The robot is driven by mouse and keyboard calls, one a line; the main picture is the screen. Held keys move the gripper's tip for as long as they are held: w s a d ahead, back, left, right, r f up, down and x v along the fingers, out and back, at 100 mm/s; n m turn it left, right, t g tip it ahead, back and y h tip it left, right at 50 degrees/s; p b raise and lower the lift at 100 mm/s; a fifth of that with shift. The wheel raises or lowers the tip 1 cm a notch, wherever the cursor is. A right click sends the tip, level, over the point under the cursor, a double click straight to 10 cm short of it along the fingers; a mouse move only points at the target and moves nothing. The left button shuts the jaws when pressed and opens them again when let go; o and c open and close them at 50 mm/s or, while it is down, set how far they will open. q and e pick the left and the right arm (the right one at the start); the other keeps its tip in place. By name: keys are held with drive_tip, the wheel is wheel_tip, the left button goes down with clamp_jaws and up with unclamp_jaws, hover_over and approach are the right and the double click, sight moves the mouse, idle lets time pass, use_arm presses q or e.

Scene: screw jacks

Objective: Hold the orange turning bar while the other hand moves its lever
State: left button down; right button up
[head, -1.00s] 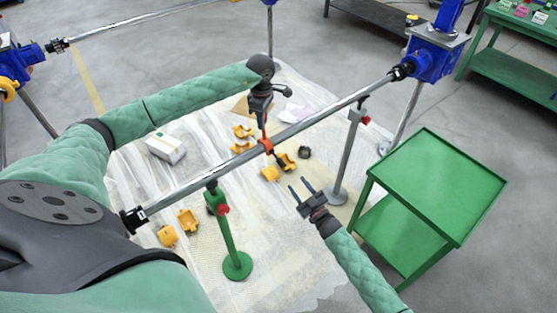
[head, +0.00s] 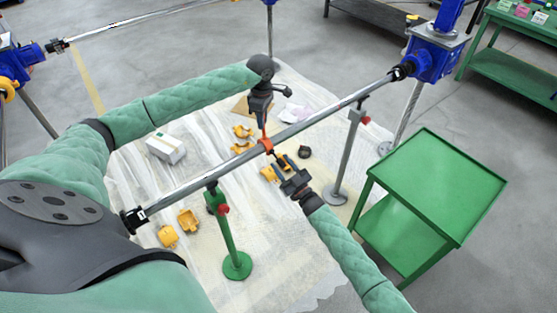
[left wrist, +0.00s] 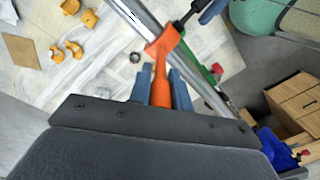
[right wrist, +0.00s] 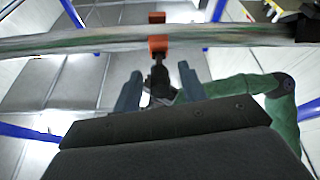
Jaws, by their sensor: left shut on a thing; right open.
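The orange turning bar (left wrist: 160,85) sits on the long steel shaft (head: 325,118), with its collar around it; the collar shows in the head view (head: 267,145) and in the right wrist view (right wrist: 157,44). My left gripper (head: 264,122) is above the shaft, shut on the bar's orange handle, between its fingers (left wrist: 161,84).
A green stand (head: 231,235) and a grey stand (head: 347,155) are under the shaft. Blue screw jacks (head: 432,58) hold the shaft's far end. A green cart (head: 435,185) stands at the right. Yellow parts (head: 188,220) and a white box (head: 165,147) lie on the floor sheet.

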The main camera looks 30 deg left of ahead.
use_arm(q)
drive_tip(key=shift+r, duration=0.1)
use_arm(e)
drive_tip(key=shift+x, duration=1.2)
drive_tip(key=shift+c, duration=0.2)
clamp_jaws()
